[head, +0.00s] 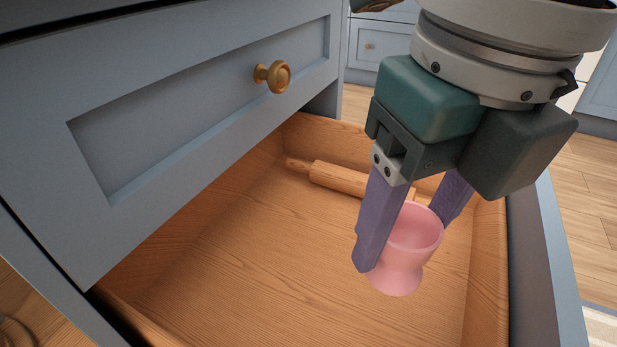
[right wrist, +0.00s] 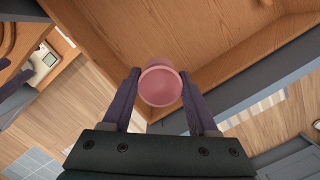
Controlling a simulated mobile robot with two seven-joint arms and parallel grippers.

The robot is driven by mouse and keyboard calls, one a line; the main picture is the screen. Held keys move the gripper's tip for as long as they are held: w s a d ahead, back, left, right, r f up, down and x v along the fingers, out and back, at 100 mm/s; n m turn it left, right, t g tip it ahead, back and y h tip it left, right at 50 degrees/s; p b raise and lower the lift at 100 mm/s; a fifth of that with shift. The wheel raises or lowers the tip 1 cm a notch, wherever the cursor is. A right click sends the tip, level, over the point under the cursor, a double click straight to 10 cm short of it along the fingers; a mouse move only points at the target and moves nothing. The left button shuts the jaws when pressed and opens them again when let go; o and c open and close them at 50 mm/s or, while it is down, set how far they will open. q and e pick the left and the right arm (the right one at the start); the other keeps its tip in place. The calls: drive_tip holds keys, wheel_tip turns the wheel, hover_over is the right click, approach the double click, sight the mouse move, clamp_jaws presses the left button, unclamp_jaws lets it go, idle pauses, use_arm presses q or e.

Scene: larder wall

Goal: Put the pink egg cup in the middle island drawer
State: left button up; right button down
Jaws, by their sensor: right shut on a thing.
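The pink egg cup (head: 404,262) is upright between the purple fingers of my right gripper (head: 405,235), which is shut on it. It is over the inside of the open wooden drawer (head: 270,240); I cannot tell how far it is above the drawer floor. In the right wrist view the egg cup (right wrist: 161,85) sits between both fingertips (right wrist: 160,88), its round opening facing the camera. The open drawer also shows in that view (right wrist: 200,35).
A wooden rolling pin (head: 338,178) lies at the back of the drawer. A closed blue-grey drawer front (head: 200,110) with a brass knob (head: 273,76) overhangs the open drawer on the left. The drawer floor in front of the rolling pin is bare.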

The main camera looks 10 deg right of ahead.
drive_tip(key=f+b, duration=0.2)
drive_tip(key=f, duration=0.3)
drive_tip(key=f+b, duration=0.3)
drive_tip(key=f, duration=0.2)
drive_tip(key=f+b, duration=0.3)
drive_tip(key=f, duration=0.2)
drive_tip(key=shift+s+f, duration=0.35)
drive_tip(key=shift+s, duration=0.05)
wheel_tip(320, 180, down, 4)
drive_tip(key=b, duration=0.2)
drive_tip(key=shift+f+b, duration=0.2)
drive_tip(key=shift+b, duration=0.1)
drive_tip(key=shift+r, duration=0.1)
drive_tip(key=shift+c, duration=0.9)
unclamp_jaws()
